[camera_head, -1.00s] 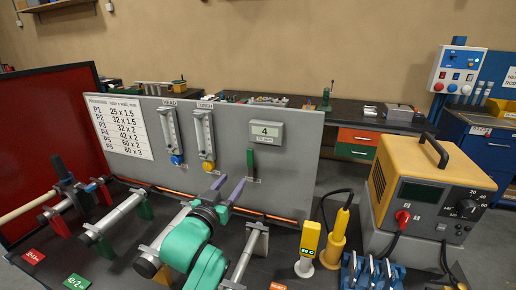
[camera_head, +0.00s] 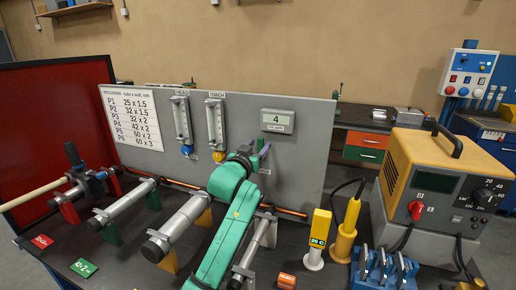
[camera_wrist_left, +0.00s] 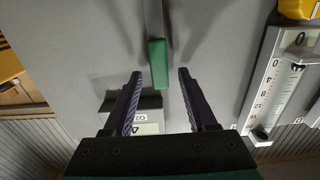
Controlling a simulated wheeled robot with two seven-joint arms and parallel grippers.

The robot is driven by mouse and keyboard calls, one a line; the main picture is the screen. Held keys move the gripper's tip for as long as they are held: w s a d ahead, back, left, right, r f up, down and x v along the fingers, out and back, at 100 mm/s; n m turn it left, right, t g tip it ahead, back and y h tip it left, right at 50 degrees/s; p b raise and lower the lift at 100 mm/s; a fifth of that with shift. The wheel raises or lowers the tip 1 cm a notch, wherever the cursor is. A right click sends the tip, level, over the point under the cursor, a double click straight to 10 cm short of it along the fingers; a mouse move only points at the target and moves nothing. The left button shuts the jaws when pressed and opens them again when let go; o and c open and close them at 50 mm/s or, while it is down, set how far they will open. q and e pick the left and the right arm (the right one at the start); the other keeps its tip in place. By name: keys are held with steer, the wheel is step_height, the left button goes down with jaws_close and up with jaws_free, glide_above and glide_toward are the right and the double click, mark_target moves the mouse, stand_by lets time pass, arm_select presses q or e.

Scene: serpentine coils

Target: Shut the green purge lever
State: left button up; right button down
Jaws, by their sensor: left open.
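The green purge lever (camera_wrist_left: 158,62) shows in the left wrist view as a green handle on a grey metal stem against the grey panel. In the head view it is hidden behind my left wrist and gripper. My left gripper (camera_head: 262,149) is at the panel below the display box. Its two dark purple fingers (camera_wrist_left: 160,73) are open. In the wrist view the handle's end lies in the gap between the fingertips, touching neither visibly; I cannot tell how deep it sits. My right gripper is not in view.
The panel (camera_head: 300,170) carries a display box (camera_head: 277,121) reading 4, and two flow meters with a blue knob (camera_head: 187,150) and a yellow knob (camera_head: 219,156). Tubes on stands lie in front. A yellow welding unit (camera_head: 422,185) and a yellow torch (camera_head: 346,232) stand at right.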

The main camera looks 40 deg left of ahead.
arm_select(q)
jaws_close()
steer(key=shift+f, duration=0.1)
stand_by(1.2)
